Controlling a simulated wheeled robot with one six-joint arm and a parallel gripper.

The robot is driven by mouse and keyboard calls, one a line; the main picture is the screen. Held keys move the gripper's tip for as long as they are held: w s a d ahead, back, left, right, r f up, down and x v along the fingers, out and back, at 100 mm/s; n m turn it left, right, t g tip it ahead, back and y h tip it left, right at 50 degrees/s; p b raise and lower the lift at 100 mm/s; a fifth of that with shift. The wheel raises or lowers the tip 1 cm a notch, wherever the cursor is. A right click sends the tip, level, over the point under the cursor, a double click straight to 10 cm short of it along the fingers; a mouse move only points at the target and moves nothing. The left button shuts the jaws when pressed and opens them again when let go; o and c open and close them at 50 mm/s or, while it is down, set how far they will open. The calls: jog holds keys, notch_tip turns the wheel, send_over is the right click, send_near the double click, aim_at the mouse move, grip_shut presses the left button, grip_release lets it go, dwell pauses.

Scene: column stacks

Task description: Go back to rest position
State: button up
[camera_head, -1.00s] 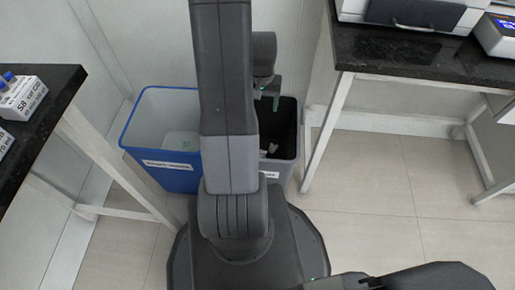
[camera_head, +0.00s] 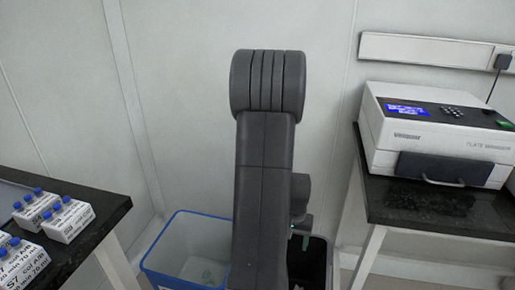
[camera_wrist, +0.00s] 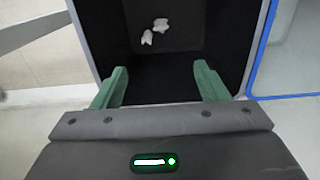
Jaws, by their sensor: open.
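My gripper (camera_wrist: 157,88) has two green fingers, spread apart with nothing between them. In the wrist view it is above the near edge of a dark bin (camera_wrist: 103,55), which holds a few small white crumpled pieces (camera_wrist: 155,30) at its bottom. In the head view my raised arm hides most of the gripper; a bit of green shows by the dark bin (camera_head: 318,262).
A blue-rimmed bin (camera_head: 160,258) stands left of the dark bin, with a pale item inside. A dark bench (camera_head: 115,215) at left bears white boxes (camera_head: 68,222) with blue-capped vials. A white instrument (camera_head: 440,135) sits on the right bench (camera_head: 400,212).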

notch_tip(320, 180, down, 11)
jog(key=b, duration=0.4)
jog(key=shift+r+p, duration=2.2)
jog(key=shift+r, duration=0.55)
jog(key=shift+f, duration=0.1)
